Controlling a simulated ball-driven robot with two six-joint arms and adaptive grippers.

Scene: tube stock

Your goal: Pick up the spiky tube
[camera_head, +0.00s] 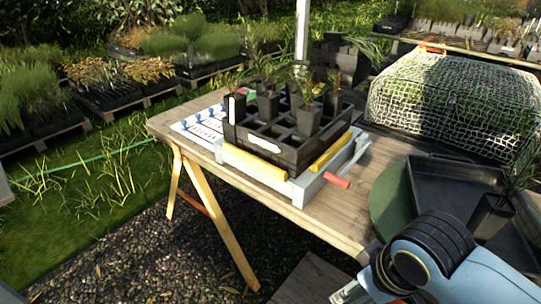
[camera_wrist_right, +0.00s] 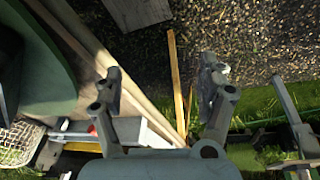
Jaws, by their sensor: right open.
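A dark square tube (camera_head: 491,217) with thin, spiky leaves stands in the black tray (camera_head: 428,190) at the right of the head view, partly behind my right arm. Several more dark tubes (camera_head: 307,121) with small plants stand in the black crate (camera_head: 290,156) on the table. Their leaves are too small to compare surely. My right gripper (camera_wrist_right: 160,69) is open and empty in the right wrist view, over the table's edge and the gravel. No tube shows between its fingers. My left gripper is not in view.
The crate sits in a grey frame with yellow bars (camera_head: 328,153) and a red handle (camera_head: 337,181) on the wooden table (camera_head: 378,190). A wire mesh cover (camera_head: 450,100) stands behind. The table's front middle is bare.

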